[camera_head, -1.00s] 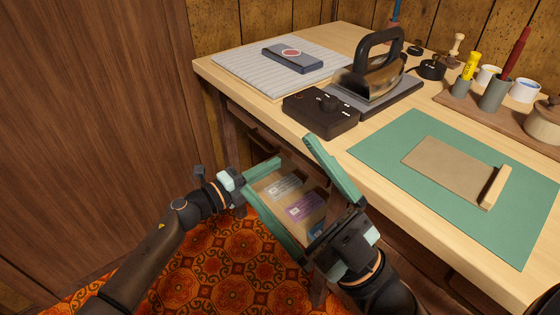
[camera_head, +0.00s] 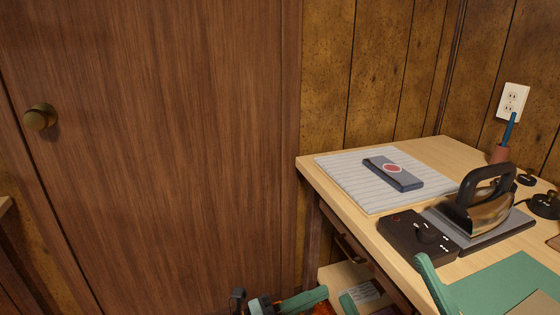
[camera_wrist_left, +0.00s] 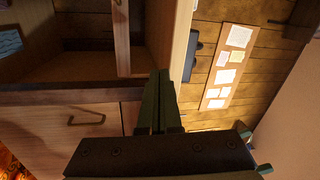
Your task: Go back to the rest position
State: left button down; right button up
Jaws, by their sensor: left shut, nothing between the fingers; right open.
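My left gripper (camera_head: 300,300) shows at the bottom edge of the head view, beside the open drawer (camera_head: 338,273) under the table. In the left wrist view its two dark fingers (camera_wrist_left: 160,100) are together with nothing between them. Most of both arms is out of view below.
The wooden table (camera_head: 440,155) at right holds a grey striped mat (camera_head: 365,195) with a dark case (camera_head: 393,174), a black control box (camera_head: 405,228), an iron (camera_head: 485,205) and a green mat (camera_head: 495,285). A brown door (camera_head: 170,150) fills the left. The wrist view shows a drawer handle (camera_wrist_left: 87,120).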

pick_arm(q)
jog(key=s+a+r+n+t+y, duration=0.4)
jog(key=s+a+r+n+t, duration=1.25)
jog(key=a+r, duration=0.4)
jog(key=w+a+f+n+g+y+p, duration=0.1)
jog(key=w+f+n+g+y+p, duration=0.7)
jog(key=p, duration=0.9)
pick_arm(e)
jog(key=w+d+f+m+g+h, duration=0.2)
jog(key=w+f+m+g+h, duration=0.25)
jog(key=w+m+h, duration=0.35)
pick_arm(q)
jog(key=s+a+f+n+g+y+p, duration=0.2)
jog(key=s+f+g+p, duration=0.4)
jog(key=s+p, duration=0.4)
jog(key=f+n+y+p, duration=0.1)
jog(key=y+p, duration=0.1)
jog(key=p, duration=0.2)
jog(key=shift+s+a+y, duration=0.3)
jog(key=shift+s+y, duration=0.05)
jog(key=shift+y, duration=0.05)
pick_arm(e)
jog(key=s+d+f+m+g+h, duration=0.2)
jog(key=s+f+g+h, duration=0.2)
jog(key=s+f+g, duration=0.4)
notch_tip(320, 180, down, 3)
jog(key=shift+s+d+f+h, duration=0.2)
jog(key=shift+s+h, duration=0.2)
jog(key=shift+s, duration=0.8)
